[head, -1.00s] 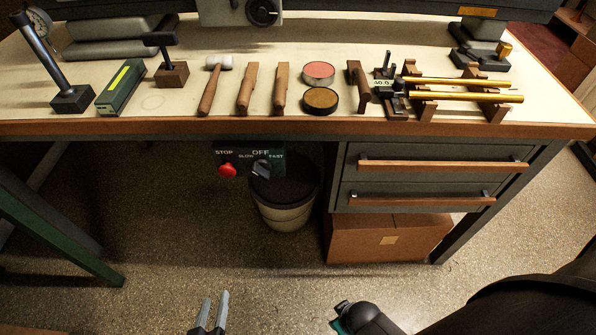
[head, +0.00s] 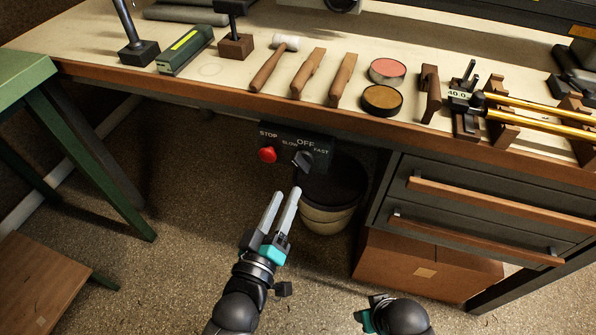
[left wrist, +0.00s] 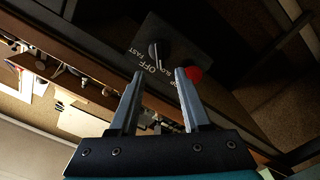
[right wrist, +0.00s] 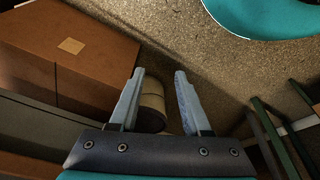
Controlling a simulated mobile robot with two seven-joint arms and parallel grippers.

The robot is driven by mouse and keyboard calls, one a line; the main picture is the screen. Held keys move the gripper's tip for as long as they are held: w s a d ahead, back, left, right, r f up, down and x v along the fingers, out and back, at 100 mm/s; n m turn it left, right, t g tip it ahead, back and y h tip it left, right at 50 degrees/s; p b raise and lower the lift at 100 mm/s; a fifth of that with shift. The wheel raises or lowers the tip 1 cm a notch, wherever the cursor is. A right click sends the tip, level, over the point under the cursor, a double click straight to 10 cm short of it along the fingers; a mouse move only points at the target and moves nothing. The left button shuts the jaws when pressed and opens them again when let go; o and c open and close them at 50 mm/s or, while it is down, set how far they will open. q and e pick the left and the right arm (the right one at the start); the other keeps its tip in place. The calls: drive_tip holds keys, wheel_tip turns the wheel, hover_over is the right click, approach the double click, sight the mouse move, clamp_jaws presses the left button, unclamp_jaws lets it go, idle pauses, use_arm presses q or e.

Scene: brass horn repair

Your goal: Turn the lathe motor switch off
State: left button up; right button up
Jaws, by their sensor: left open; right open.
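The lathe motor switch is a dark rotary knob (head: 303,160) on a black panel (head: 322,150) under the bench's front edge. The panel reads SLOW, OFF and FAST; I cannot tell for certain which mark the knob points at. A red STOP button (head: 267,155) is left of it. My left gripper (head: 284,193) is open and empty, in front of and below the panel, apart from the knob. The left wrist view shows the knob (left wrist: 155,54) just beyond the fingertips. My right gripper (right wrist: 159,72) is open and empty over the floor, low in the head view.
The bench top (head: 210,70) holds a mallet (head: 273,62), tins and brass tubes. A bin (head: 328,200) stands below the panel. Drawers (head: 480,205) and a cardboard box (head: 425,265) are to the right. A green table (head: 25,80) is at the left.

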sight(298, 167)
use_arm(q)
drive_tip(key=b+x, duration=0.2)
drive_tip(key=x, duration=0.5)
drive_tip(key=shift+f, duration=0.1)
drive_tip(key=shift+w+d+b, duration=0.2)
drive_tip(key=shift+w+b, duration=0.2)
drive_tip(key=shift+w, duration=0.25)
use_arm(e)
wheel_tip(298, 167, up, 6)
drive_tip(key=w+t, duration=0.1)
drive_tip(key=w, duration=0.1)
drive_tip(key=shift+r, duration=0.2)
use_arm(q)
drive_tip(key=shift+c, duration=0.4)
use_arm(e)
drive_tip(key=shift+a, duration=0.15)
use_arm(q)
clamp_jaws()
